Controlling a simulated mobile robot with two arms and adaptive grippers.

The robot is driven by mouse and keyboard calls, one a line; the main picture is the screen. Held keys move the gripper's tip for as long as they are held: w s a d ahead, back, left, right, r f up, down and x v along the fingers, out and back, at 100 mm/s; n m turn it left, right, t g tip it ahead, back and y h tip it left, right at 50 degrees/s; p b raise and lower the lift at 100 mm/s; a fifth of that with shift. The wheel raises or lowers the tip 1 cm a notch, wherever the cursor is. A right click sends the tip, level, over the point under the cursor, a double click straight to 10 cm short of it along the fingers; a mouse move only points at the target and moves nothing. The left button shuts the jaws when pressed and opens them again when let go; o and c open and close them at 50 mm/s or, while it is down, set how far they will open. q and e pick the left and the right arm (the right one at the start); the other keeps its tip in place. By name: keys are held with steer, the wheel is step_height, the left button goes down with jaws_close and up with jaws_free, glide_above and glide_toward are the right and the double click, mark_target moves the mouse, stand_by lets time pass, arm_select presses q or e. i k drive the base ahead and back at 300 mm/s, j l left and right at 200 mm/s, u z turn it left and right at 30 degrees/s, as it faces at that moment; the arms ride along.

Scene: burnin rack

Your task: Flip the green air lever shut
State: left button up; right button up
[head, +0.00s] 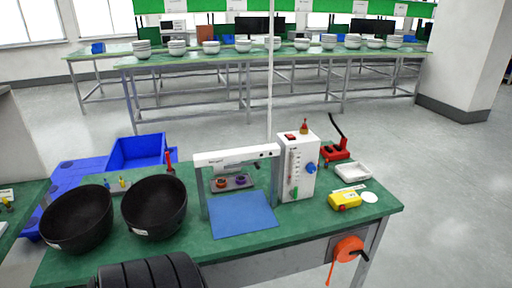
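A small green part (295,193) shows low on the front of the white upright box (297,165) on the green bench. It may be the green air lever, but it is too small to tell its position. The box has a blue knob (310,168) on its right side and a red piece on top. Neither of my grippers is in view, and nothing is touching the box.
A white frame (237,156) with a blue mat (243,216) stands left of the box. Two black bowls (153,207) sit further left. A yellow device (345,201), a white tray (352,171) and a red tool (336,152) lie right. An orange reel (349,248) hangs at the front edge.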

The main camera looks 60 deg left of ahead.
mark_target(293, 194)
steer(key=j+u, duration=0.1)
steer(key=u, duration=1.4)
